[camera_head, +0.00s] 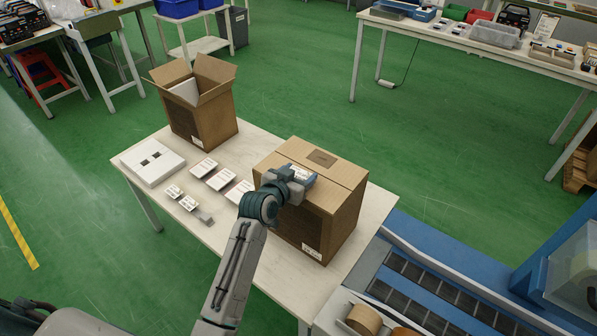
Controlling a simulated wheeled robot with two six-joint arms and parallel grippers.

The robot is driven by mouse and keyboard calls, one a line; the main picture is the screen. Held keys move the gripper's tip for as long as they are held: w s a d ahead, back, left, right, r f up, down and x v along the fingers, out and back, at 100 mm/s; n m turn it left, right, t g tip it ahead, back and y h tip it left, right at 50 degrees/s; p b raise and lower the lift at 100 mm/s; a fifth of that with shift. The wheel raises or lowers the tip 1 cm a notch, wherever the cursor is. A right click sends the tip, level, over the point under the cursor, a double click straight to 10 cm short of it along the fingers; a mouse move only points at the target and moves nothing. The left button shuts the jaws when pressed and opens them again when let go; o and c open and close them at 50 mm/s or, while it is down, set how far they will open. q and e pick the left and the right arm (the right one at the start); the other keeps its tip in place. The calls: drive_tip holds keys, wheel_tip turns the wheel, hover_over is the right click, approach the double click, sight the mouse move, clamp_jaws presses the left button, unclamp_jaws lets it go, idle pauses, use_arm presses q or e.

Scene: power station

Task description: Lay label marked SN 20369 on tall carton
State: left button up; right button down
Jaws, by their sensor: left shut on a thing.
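A closed brown carton (331,233) stands on the right part of the white table. An open-flapped carton (203,122) stands at the table's far left with something white inside. My left gripper (301,177) is over the closed carton's top, near its left side, shut on a small white label (299,172), mostly hidden by the jaws. I cannot tell whether the label touches the carton. Its print is too small to read. Several white labels (219,179) lie on the table left of the closed carton. My right gripper is not in view.
A white flat box (152,162) with dark square openings lies at the table's left edge. A small grey block (205,216) sits near the front labels. A blue conveyor with rollers (432,296) adjoins at right. Green floor lies open behind the table.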

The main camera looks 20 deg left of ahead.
sight(299, 174)
use_arm(q)
drive_tip(key=o, duration=1)
drive_tip(key=shift+r+p, duration=0.75)
wheel_tip(299, 174, up, 4)
drive_tip(key=p, duration=0.4)
drive_tip(key=shift+r, duration=0.15)
wheel_tip(299, 174, up, 3)
drive_tip(key=p, duration=0.3)
drive_tip(key=shift+r, duration=0.2)
drive_tip(key=shift+f, duration=0.1)
